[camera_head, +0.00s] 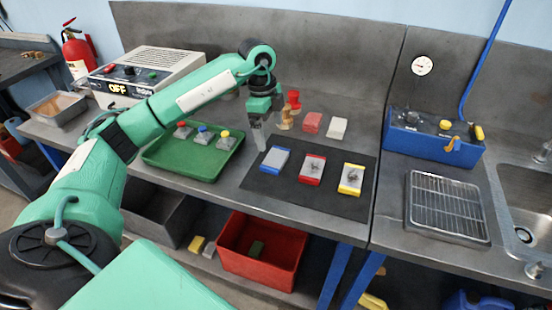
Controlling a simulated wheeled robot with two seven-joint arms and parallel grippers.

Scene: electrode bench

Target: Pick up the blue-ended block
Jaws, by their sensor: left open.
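The blue-ended block (274,160) is a grey block with blue ends, lying on the dark mat (255,184) at the mat's left end. To its right on the same mat lie a red-ended block (312,169) and a yellow-ended block (351,179), each with a dark mark on top. My left gripper (260,138) points down just behind and left of the blue-ended block, apart from it as far as I can tell. It is open, with nothing seen between its fingers. My right gripper is not in view.
A green tray (168,160) with several knobbed grey pieces stands left of the mat. Behind the mat are a red block (310,123), a white block (337,128) and a red-topped piece (293,99). A blue box (432,138) and a wire rack (448,205) stand right.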

